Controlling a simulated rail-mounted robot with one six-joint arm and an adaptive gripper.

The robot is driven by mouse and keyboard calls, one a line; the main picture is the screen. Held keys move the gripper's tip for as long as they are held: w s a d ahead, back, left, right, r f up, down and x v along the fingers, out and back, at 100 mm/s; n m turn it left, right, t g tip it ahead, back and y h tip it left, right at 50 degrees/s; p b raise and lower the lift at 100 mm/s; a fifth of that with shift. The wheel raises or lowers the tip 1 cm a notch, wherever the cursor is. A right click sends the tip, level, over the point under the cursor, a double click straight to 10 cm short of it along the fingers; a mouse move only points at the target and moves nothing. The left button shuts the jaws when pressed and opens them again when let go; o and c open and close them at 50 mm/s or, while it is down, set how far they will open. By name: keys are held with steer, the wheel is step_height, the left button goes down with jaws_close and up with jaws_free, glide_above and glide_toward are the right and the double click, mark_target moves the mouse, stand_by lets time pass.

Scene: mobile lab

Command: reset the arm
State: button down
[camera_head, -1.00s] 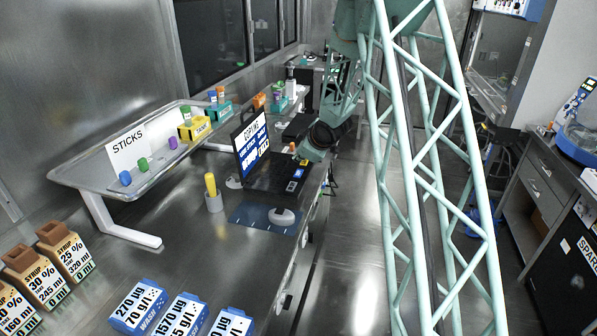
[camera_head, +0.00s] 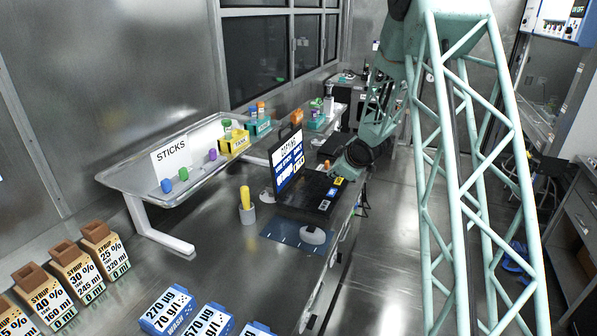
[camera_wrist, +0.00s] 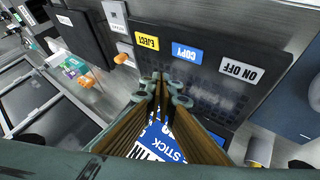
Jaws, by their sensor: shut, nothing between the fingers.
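My gripper (camera_wrist: 162,95) is shut with nothing between its fingertips. In the wrist view it is over the black laptop (camera_wrist: 215,82), beside the yellow EJECT, blue COPY and white ON OFF labels. Whether the tips touch the laptop I cannot tell. In the head view my green arm (camera_head: 378,125) reaches down to the laptop's far right side, and the fingers are hidden or too small to make out. The laptop (camera_head: 300,198) stands open with lettering on its screen.
A grey mouse (camera_head: 312,236) lies on a blue mat (camera_head: 283,238). A yellow-topped holder (camera_head: 246,205) stands left of it. A raised tray (camera_head: 122,182) carries a STICKS sign and coloured sticks. Syrup boxes (camera_head: 103,250) and blue wash boxes (camera_head: 170,312) stand in front. Floor right of the bench is clear.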

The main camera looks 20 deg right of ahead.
steer(key=shift+r, duration=0.1)
steer(key=s+a+r+m+g+h, duration=0.1)
steer(key=s+a+r+m, duration=0.3)
steer(key=s+r, duration=0.8)
steer(key=s+a+r+m+g+h, duration=0.1)
steer(key=s+a+r, duration=0.5)
steer(key=s+r, duration=0.65)
steer(key=s+a+r+m+g, duration=0.1)
steer(key=s+a, duration=0.4)
steer(key=s, duration=0.8)
steer(key=s+a+r+m+g+y, duration=0.1)
steer(key=s+a, duration=0.5)
steer(key=s, duration=0.8)
steer(key=s+a+r+m+g+y, duration=0.1)
steer(key=s+a, duration=0.4)
steer(key=s, duration=0.9)
steer(key=shift+a+r+m, duration=0.25)
steer(key=shift+r+m, duration=0.15)
steer(key=shift+r, duration=0.25)
